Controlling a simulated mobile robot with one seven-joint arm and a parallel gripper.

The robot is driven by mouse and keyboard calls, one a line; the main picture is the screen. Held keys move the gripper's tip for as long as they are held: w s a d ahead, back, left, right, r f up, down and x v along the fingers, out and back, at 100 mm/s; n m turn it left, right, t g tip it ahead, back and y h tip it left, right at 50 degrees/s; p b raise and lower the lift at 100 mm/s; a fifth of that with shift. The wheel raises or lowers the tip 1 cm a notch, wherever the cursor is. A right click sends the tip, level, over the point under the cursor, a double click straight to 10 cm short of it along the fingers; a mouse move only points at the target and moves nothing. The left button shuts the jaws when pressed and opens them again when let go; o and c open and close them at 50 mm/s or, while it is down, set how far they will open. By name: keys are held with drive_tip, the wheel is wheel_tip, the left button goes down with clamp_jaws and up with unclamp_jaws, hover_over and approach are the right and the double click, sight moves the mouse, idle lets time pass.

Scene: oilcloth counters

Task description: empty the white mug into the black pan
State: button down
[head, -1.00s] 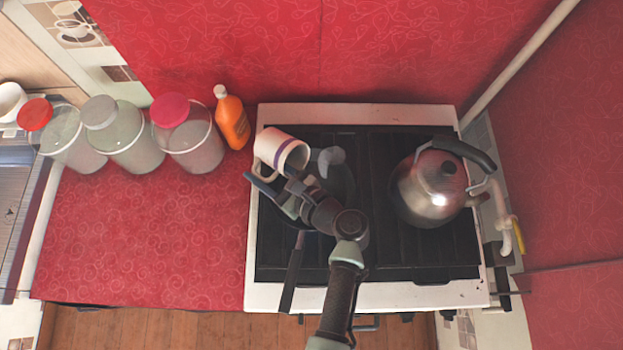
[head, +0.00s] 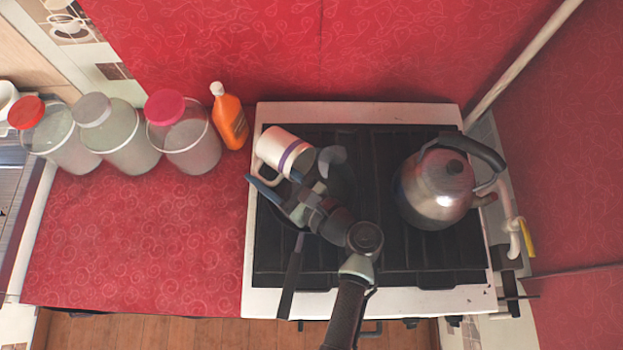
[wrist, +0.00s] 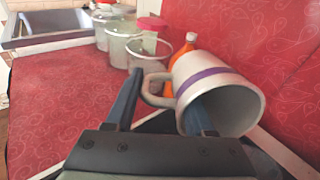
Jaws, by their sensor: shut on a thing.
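The white mug (head: 283,151) with a purple band is held over the stove, tipped on its side with its mouth toward the right. My gripper (head: 268,184) is shut on it from below. In the wrist view the mug (wrist: 212,80) has its handle between my two fingers (wrist: 160,110), and one finger is at its mouth. The visible inside looks bare; its deeper part is hidden. The black pan (head: 291,275) sits on the stove's left side under the mug and gripper, its handle pointing to the front. My arm hides much of the pan, and I cannot see its contents.
A steel kettle (head: 436,190) stands on the stove's right side. An orange bottle (head: 231,122) and several lidded jars (head: 185,140) line the back of the red counter (head: 140,240). The counter's front is clear.

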drive_tip(key=shift+s+d+r+t+y+b, duration=0.25)
drive_tip(key=shift+t+y+b, duration=0.25)
drive_tip(key=shift+b, duration=0.55)
drive_tip(key=shift+s+d+r+t+y+b, duration=0.15)
drive_tip(key=shift+r+t+y+b, duration=0.35)
drive_tip(key=shift+b, duration=0.55)
drive_tip(key=shift+f+y+b, duration=0.25)
drive_tip(key=shift+y+b, duration=0.05)
drive_tip(key=shift+b, duration=0.15)
